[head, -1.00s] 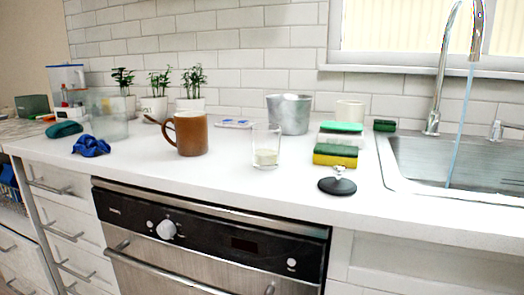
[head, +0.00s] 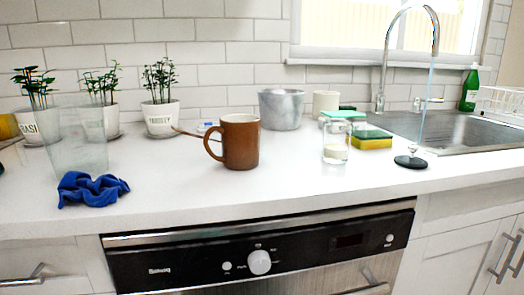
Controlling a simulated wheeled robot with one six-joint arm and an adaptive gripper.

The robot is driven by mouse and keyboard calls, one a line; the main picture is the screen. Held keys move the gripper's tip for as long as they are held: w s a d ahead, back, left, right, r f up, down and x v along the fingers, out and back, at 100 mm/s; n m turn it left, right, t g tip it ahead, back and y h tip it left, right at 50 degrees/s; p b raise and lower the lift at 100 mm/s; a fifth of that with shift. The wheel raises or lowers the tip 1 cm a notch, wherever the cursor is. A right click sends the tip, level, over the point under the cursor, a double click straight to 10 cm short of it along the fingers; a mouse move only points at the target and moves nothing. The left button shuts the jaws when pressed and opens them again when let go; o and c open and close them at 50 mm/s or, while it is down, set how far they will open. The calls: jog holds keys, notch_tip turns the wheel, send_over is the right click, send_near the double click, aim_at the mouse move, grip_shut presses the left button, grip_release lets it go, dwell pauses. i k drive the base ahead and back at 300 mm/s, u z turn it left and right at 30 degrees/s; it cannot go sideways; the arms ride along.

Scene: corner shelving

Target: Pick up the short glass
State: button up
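The short glass (head: 335,146) stands upright on the white counter, right of centre in the head view. It is clear, with something pale at its bottom. A larger, taller clear glass vessel (head: 78,140) stands at the left of the counter. My gripper is not in view, so its state and its place relative to the short glass do not show.
A brown mug (head: 240,143) stands left of the short glass. A yellow-green sponge (head: 373,142) and a black-based stopper (head: 410,162) are at its right. A metal pot (head: 281,110) is behind. A blue cloth (head: 91,189) lies left. The counter in front is clear.

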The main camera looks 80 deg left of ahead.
aim_at(337, 133)
jog(key=k, duration=0.8)
jog(key=u, duration=2.2)
